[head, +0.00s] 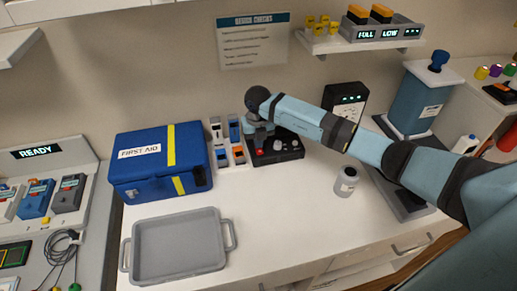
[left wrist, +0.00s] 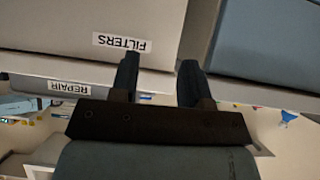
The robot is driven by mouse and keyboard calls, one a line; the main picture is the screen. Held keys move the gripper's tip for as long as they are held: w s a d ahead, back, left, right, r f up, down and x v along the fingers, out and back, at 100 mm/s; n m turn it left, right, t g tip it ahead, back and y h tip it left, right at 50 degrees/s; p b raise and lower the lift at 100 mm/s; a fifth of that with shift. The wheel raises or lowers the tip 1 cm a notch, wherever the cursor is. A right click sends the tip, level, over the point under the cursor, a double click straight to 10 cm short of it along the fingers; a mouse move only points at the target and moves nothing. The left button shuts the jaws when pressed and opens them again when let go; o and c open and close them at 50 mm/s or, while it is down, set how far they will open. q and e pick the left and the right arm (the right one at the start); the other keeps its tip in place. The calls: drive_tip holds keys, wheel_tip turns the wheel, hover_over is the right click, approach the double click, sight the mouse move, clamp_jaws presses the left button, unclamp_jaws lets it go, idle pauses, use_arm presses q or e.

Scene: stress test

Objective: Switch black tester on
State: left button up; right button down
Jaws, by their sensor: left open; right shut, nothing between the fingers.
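My right arm reaches in from the right of the head view. Its gripper (head: 260,135) is shut and empty at a low black box (head: 285,150) with a red button and dark knobs. The wrist hides part of the box, and I cannot tell whether the fingertips touch it. An upright black unit (head: 345,98) with small green lights stands behind the arm. A black handheld device (head: 69,193) sits beside a blue one in the rack at the left. No label tells which is the tester. My left gripper (left wrist: 158,75) is open and empty in the left wrist view.
A blue first aid case (head: 150,180) and a grey tray (head: 180,248) occupy the counter's left. A small rack (head: 238,154) stands left of the black box. The front middle counter is clear. A FILTERS label (left wrist: 122,43) is near my left gripper.

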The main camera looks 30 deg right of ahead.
drive_tip(key=shift+f, duration=0.25)
drive_tip(key=shift+r, duration=0.15)
drive_tip(key=shift+r+p, duration=0.5)
drive_tip(key=shift+r, duration=0.1)
drive_tip(key=shift+r+p, duration=1.75)
drive_tip(key=shift+r, duration=1.1)
drive_tip(key=shift+f, duration=0.1)
